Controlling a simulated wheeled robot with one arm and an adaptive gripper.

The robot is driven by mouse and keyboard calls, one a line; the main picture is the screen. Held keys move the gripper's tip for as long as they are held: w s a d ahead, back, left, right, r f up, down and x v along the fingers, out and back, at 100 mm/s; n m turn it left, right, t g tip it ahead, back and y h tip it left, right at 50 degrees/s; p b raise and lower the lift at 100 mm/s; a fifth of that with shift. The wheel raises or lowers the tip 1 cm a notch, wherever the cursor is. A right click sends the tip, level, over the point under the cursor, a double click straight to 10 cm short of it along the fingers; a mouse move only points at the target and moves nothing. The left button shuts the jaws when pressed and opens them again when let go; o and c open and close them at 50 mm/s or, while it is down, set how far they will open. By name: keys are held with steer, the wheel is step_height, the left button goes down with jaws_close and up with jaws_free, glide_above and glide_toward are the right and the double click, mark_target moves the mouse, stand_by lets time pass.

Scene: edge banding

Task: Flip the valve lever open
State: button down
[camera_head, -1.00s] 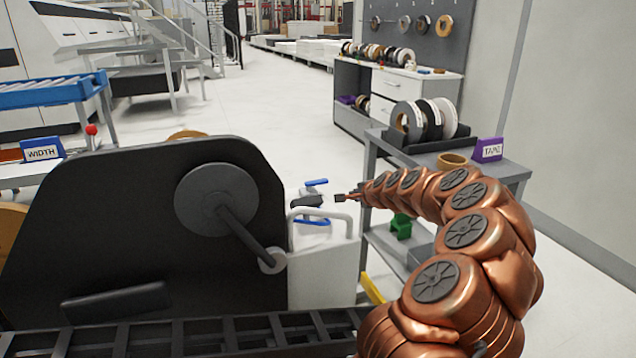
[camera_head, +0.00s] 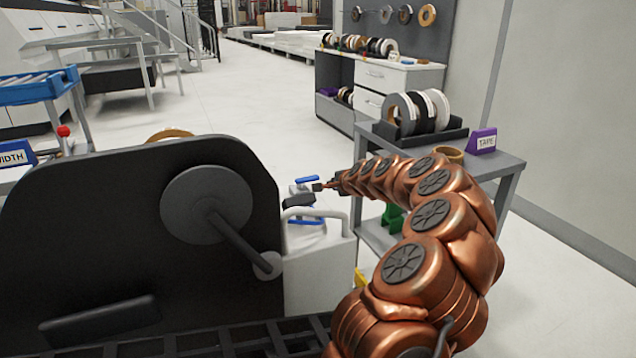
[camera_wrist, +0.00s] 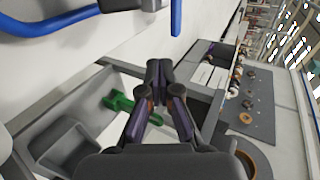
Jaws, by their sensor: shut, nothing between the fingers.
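The valve has a flat blue lever (camera_head: 307,179) on a grey body, beside the white machine block. My gripper (camera_head: 318,187) is just right of the valve, its tip close to the lever; I cannot tell from here whether they touch. In the wrist view my gripper (camera_wrist: 158,68) has its dark fingertips together and holds nothing. A straight blue bar, which looks like the lever (camera_wrist: 176,17), shows at the top edge, apart from the fingertips in the picture. The valve body is mostly out of the wrist view.
A white curved handle (camera_head: 318,214) stands just below the valve. A large black housing (camera_head: 100,230) fills the left. A grey cart (camera_head: 500,165) with tape rolls and a purple TAPE sign (camera_head: 482,141) stands right. A green object (camera_wrist: 122,103) lies below my gripper.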

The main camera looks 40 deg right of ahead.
steer(key=shift+b+x, duration=1.5)
steer(key=shift+x, duration=2.8)
steer(key=shift+w+d+f+b, duration=0.15)
steer(key=shift+w+b, duration=0.1)
steer(key=shift+w, duration=0.25)
steer(key=shift+w+d+r+b, duration=0.15)
steer(key=shift+w+b, duration=0.1)
steer(key=shift+w, duration=0.2)
steer(key=shift+w+d+f+b, duration=0.15)
steer(key=shift+w+d+b, duration=0.1)
steer(key=shift+w, duration=0.55)
steer(key=shift+w, duration=0.15)
